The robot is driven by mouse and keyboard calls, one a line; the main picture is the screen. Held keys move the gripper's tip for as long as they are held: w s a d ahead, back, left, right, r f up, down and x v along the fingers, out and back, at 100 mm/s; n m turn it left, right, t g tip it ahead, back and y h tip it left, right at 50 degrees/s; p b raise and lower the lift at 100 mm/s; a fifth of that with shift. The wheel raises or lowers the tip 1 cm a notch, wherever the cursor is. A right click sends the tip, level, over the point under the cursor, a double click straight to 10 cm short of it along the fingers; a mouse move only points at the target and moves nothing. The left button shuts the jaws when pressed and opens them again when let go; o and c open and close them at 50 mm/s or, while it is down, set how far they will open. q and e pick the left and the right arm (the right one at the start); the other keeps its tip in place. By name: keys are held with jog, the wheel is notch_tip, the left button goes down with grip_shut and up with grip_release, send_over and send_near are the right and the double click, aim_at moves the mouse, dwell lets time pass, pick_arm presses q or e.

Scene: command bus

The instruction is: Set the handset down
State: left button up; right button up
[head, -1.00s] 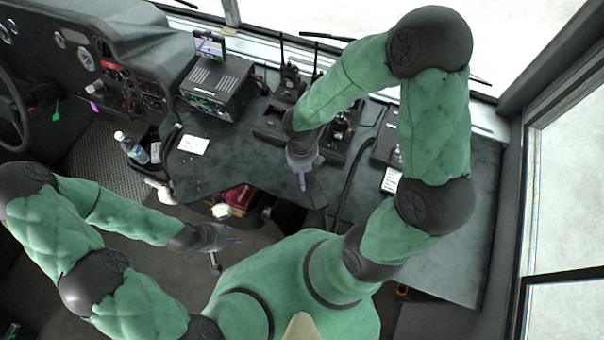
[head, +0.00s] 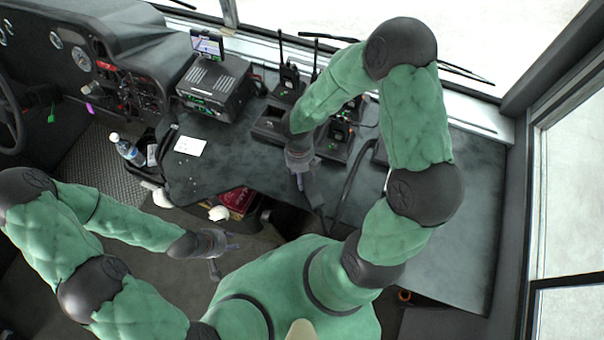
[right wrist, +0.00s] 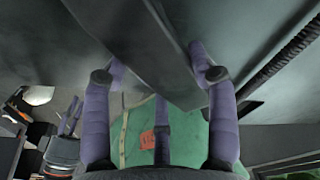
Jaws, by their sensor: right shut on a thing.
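The handset is a dark, long, flat-sided body (right wrist: 165,50) in the right wrist view, running between the fingers of my right gripper (right wrist: 160,85). My right gripper is shut on it. In the head view my right gripper (head: 301,178) is low over the front edge of the dark desk, and the handset (head: 315,193) shows only as a small dark shape beside the fingers. I cannot tell whether the handset touches the desk. My left gripper (head: 228,245) is open and empty, away from the desk in front of my body; it also shows in the right wrist view (right wrist: 70,118).
A black cord (head: 350,175) runs over the desk (head: 450,230) right of the gripper. Chargers with handheld radios (head: 288,85) stand behind my right arm. A radio box (head: 213,88) and white card (head: 190,146) lie to the left. The desk's right part is clear.

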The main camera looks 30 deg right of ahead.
jog(key=shift+f, duration=0.15)
jog(key=o, duration=1.3)
jog(key=shift+w+r+p, duration=0.3)
jog(key=shift+r+p, duration=0.4)
jog(key=shift+r, duration=1.35)
jog(key=shift+w+r+p, duration=0.25)
jog(key=shift+r+p, duration=0.5)
jog(key=shift+r, duration=1.3)
jog(key=shift+w+r+p, duration=0.3)
jog(key=shift+r+p, duration=0.4)
jog(key=shift+r, duration=1.35)
